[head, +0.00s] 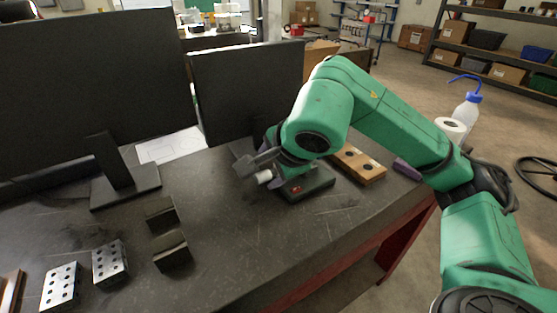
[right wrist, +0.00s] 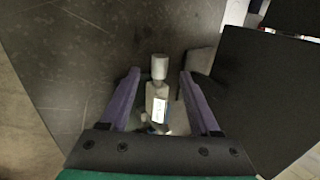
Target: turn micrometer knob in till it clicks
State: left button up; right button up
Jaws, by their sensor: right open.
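The micrometer has a pale grey cylindrical knob (right wrist: 160,67) and a body with a small lit display (right wrist: 159,109) in the right wrist view. In the head view the knob (head: 264,177) pokes out below my right wrist, and most of the micrometer is hidden by my arm. My right gripper (right wrist: 160,76) is open, with one purple finger on each side of the micrometer. Gaps show between both fingers and the knob, with the fingertips near the knob's lower end. A dark green base (head: 308,186) sits under my wrist. My left gripper is not in view.
Two black monitors stand behind, the nearer right one (head: 235,85) close to my right arm. A wooden block with holes (head: 359,165) lies right of the base. Black blocks (head: 171,250) and drilled metal blocks (head: 61,287) are at left. The front middle of the bench (head: 260,245) is clear.

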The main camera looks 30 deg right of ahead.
jog(key=v, duration=0.9)
jog(key=shift+s+r, duration=0.1)
jog(key=shift+s, duration=0.05)
